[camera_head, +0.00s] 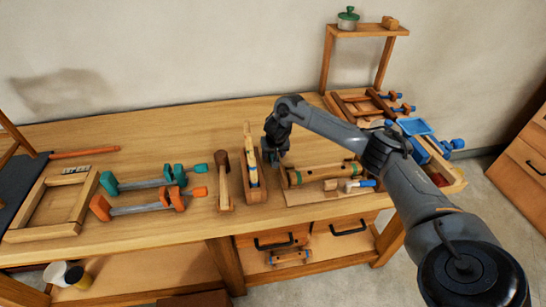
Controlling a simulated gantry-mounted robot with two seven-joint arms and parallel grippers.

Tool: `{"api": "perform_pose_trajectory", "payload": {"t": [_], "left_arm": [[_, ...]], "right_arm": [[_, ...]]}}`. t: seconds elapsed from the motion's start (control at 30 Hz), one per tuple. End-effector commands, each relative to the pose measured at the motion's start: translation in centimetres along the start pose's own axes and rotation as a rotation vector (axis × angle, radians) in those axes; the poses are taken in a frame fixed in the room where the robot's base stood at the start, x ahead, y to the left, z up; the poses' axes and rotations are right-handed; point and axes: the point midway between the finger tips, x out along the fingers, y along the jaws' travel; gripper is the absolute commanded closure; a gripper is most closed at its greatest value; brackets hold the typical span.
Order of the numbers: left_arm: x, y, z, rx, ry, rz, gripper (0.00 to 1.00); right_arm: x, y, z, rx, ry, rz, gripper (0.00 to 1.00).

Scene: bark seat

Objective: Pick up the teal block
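My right gripper (271,156) points down over the middle of the workbench, just right of a narrow wooden box (253,178). A small greyish-teal patch (273,156) shows at its fingertips. It is too small and too covered to tell whether this is the teal block, or whether the fingers are closed on it. No other teal block shows clearly. My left gripper is not in view.
A teal clamp (150,183) and an orange clamp (148,205) lie to the left. A mallet (224,182) lies left of the box. A wooden cylinder (322,174) lies right of the gripper. Blue clamps (440,147) crowd the right end.

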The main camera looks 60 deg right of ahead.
Motion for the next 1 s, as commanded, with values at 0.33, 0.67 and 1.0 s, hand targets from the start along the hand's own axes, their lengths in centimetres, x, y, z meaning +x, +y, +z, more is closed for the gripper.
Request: {"api": "perform_pose_trajectory", "payload": {"t": [0.33, 0.67, 1.0], "left_arm": [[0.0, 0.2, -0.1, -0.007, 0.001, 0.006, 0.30], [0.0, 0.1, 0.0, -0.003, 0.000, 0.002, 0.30], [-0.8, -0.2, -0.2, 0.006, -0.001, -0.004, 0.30]], "right_arm": [[0.0, 0.0, 0.0, 0.000, -0.001, 0.001, 0.93], [0.1, 0.1, 0.1, -0.001, -0.002, 0.002, 0.94], [-1.9, 0.0, -0.8, 0.001, 0.000, 0.000, 0.94]]}}
